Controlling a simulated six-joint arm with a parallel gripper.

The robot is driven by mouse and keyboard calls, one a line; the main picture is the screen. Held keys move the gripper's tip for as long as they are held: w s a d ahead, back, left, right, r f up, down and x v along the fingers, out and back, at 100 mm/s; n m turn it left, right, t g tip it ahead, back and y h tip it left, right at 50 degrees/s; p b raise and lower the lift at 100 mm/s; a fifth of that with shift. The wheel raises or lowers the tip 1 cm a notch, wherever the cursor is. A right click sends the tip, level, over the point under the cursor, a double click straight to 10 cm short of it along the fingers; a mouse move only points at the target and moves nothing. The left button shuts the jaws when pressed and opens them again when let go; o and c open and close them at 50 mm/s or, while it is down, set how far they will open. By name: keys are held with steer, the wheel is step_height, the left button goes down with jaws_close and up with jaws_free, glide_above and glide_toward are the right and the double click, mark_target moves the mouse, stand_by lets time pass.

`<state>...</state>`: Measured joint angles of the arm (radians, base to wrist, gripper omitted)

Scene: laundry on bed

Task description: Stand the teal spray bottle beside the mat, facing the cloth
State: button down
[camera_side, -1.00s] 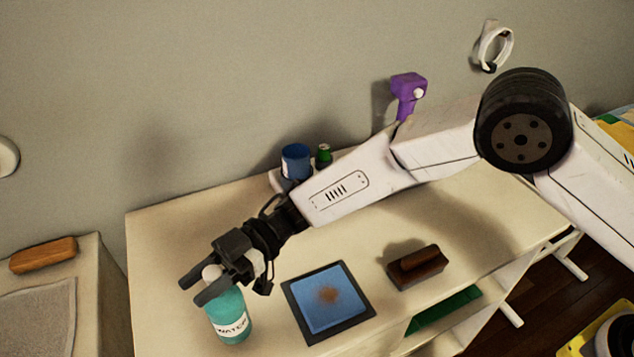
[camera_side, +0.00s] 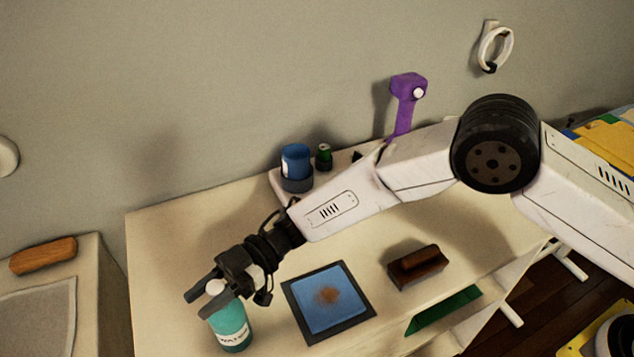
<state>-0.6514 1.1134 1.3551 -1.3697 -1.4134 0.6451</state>
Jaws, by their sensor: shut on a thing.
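The teal spray bottle (camera_side: 231,325) stands upright on the table, just left of the dark mat (camera_side: 338,337). Its white label reads "WATER" and its top is white. My gripper (camera_side: 203,304) is shut on the bottle near its top, reaching in from the right. The gripper hides part of the bottle's upper end, so I cannot tell which way it faces. The blue cloth (camera_side: 325,291) lies flat on the mat and has a brown stain in its middle.
A brown brush (camera_side: 417,267) sits right of the mat. A blue container (camera_side: 296,165) and a small green bottle (camera_side: 323,156) stand at the back. A purple device (camera_side: 408,90) is by the wall. A lower stand at left holds an orange-brown block (camera_side: 43,255).

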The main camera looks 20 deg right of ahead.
steer(key=shift+c, duration=1.9)
jaws_free()
steer(key=shift+r, duration=0.1)
steer(key=v, duration=1.2)
